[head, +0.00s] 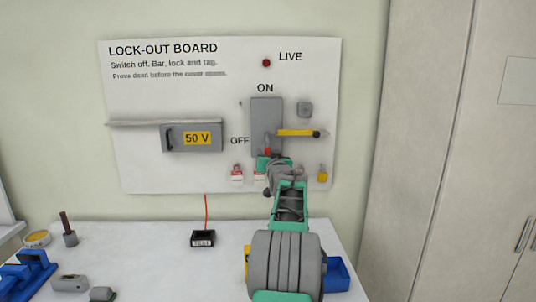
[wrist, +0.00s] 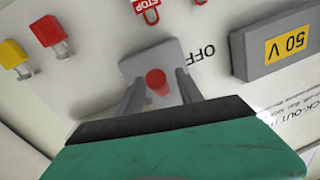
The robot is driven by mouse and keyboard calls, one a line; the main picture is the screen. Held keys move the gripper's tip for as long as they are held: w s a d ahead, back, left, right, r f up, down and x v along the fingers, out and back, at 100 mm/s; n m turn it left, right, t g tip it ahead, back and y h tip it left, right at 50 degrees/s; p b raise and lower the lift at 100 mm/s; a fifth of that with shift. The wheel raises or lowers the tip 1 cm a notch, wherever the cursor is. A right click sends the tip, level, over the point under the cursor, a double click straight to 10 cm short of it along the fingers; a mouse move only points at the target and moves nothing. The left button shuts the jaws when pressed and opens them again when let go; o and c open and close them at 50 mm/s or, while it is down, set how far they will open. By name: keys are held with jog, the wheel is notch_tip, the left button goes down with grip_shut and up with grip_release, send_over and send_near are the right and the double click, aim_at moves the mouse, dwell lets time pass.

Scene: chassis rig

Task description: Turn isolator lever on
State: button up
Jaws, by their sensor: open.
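The isolator is a grey box (head: 265,113) on the lock-out board, with ON above it and OFF at its lower left. Its red lever end (head: 267,150) shows low on the box, just above my gripper (head: 268,158). In the wrist view the round red lever end (wrist: 157,82) lies between the two grey fingers of my gripper (wrist: 159,96), in front of the grey box (wrist: 150,56). The fingers are open, one on each side of it; contact cannot be told. The rest of the lever is hidden.
A yellow bar (head: 295,133) sticks out right of the isolator. A 50 V box (head: 192,138) is at left. The bench (head: 150,255) holds a black meter (head: 203,239) and blue items.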

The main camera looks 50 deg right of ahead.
jog(key=shift+c, duration=0.5)
grip_shut()
dwell(0.8)
